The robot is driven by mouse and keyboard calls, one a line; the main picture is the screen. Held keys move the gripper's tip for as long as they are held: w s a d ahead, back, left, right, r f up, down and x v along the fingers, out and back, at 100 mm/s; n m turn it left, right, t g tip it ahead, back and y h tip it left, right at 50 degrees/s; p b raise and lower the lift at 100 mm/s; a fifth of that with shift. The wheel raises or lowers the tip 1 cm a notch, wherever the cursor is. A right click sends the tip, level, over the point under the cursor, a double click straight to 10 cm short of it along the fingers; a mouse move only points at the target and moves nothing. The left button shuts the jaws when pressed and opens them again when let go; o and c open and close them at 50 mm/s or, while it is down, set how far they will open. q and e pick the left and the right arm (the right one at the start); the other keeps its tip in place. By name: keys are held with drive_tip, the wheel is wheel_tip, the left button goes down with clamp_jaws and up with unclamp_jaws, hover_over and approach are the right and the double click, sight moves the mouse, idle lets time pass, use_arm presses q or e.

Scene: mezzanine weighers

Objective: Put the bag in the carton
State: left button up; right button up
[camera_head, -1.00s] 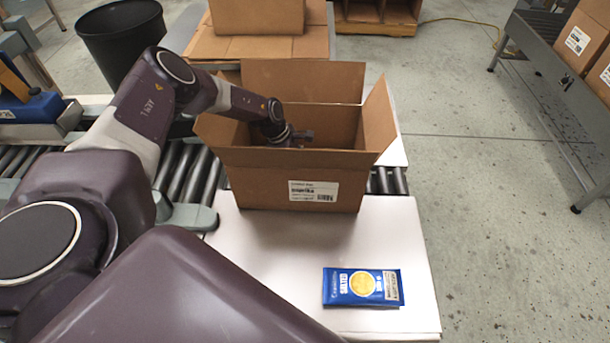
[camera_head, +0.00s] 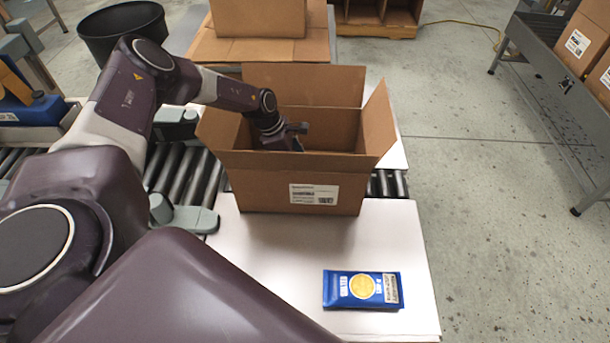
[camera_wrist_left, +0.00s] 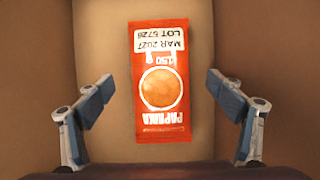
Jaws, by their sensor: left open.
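The open brown carton (camera_head: 290,190) stands upright on the white table, flaps up. A red bag (camera_wrist_left: 160,85) reading PAPRIKA lies flat on the carton's floor in the left wrist view; the head view hides it behind the carton's wall. My left gripper (camera_head: 294,142) reaches down into the carton, its lower part hidden by the front wall. In the left wrist view its fingers (camera_wrist_left: 158,86) are open, one on each side of the red bag, apart from it. A blue bag (camera_head: 362,289) lies flat on the table in front of the carton. My right gripper is not in view.
The white table (camera_head: 270,260) is clear around the blue bag. Rollers (camera_head: 185,175) run left of the carton. A black bin (camera_head: 122,28) and more cartons (camera_head: 258,18) stand behind. A grey metal table (camera_head: 545,85) holds boxes at the right.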

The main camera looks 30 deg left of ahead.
use_arm(q)
drive_tip(key=v, duration=0.8)
drive_tip(key=shift+p, duration=0.3)
